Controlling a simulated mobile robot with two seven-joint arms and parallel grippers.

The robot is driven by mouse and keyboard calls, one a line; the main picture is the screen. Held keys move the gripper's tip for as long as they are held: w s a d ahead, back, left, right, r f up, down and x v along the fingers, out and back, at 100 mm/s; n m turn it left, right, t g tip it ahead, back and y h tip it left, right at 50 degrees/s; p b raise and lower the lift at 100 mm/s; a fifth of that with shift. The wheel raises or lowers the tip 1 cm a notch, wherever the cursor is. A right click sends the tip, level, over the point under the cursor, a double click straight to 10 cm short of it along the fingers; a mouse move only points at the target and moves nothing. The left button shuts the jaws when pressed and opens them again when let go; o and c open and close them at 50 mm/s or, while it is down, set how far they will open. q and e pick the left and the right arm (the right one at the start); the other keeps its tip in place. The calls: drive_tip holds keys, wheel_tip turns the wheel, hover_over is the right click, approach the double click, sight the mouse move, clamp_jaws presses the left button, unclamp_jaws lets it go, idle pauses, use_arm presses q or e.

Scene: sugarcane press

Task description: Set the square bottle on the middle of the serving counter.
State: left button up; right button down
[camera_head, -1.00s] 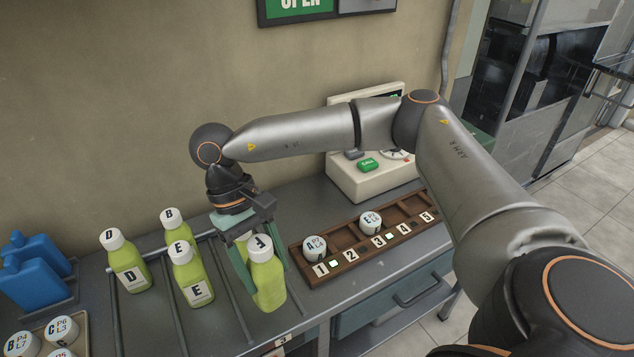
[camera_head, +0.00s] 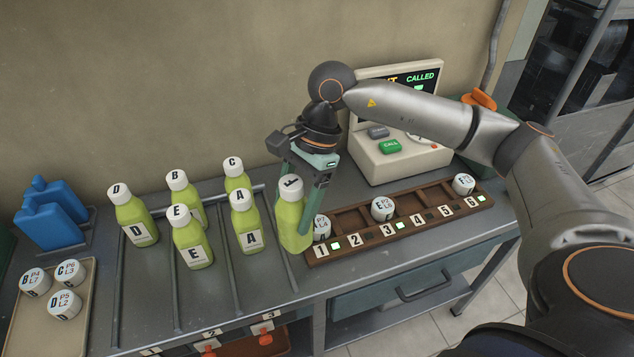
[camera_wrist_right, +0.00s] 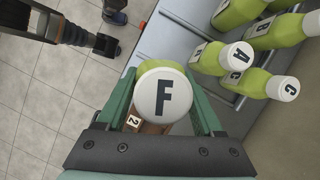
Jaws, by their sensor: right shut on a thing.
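The bottle marked F (camera_head: 292,227) is green with a white cap and looks squarish. My right gripper (camera_head: 305,192) is shut on it, with its fingers at the sides. It is upright or slightly tilted, just left of the wooden rack; whether its base touches the counter I cannot tell. In the right wrist view its F cap (camera_wrist_right: 165,95) sits between the fingers (camera_wrist_right: 165,112). The grey counter (camera_head: 360,283) runs along the wall.
A wooden rack (camera_head: 430,236) with numbered slots holds several white round tokens. Green bottles stand left of F, with bottle A (camera_head: 247,222) nearest. Behind the rack is a console (camera_head: 400,150) with a green CALL button. A token tray (camera_head: 75,318) and blue containers (camera_head: 50,215) are at left.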

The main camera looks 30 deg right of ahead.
drive_tip(key=m, duration=0.1)
drive_tip(key=m+t, duration=0.1)
drive_tip(key=m, duration=0.2)
drive_tip(key=shift+w+d+r+t, duration=0.2)
drive_tip(key=shift+w+r+t, duration=0.2)
drive_tip(key=m, duration=0.2)
drive_tip(key=w+r+m+t, duration=0.1)
drive_tip(key=m, duration=0.1)
drive_tip(key=d+m+t+h, duration=0.1)
drive_tip(key=m, duration=0.1)
drive_tip(key=shift+w+r, duration=0.15)
drive_tip(key=w+d+m+t+h, duration=0.1)
drive_tip(key=w+d+m+h, duration=0.45)
drive_tip(key=d+m, duration=0.65)
drive_tip(key=shift+m+y, duration=0.35)
drive_tip(key=shift+m, duration=0.05)
drive_tip(key=shift+w+d+f, duration=0.6)
drive_tip(key=shift+d+f, duration=0.1)
drive_tip(key=shift+f, duration=0.95)
drive_tip(key=shift+w+d+f, duration=0.55)
drive_tip(key=shift+d+f, duration=0.1)
drive_tip(key=shift+f, duration=1.05)
drive_tip(key=shift+w+d+f, duration=0.6)
drive_tip(key=shift+d+f, duration=0.1)
drive_tip(key=shift+f, duration=0.95)
drive_tip(key=shift+f, duration=0.1)
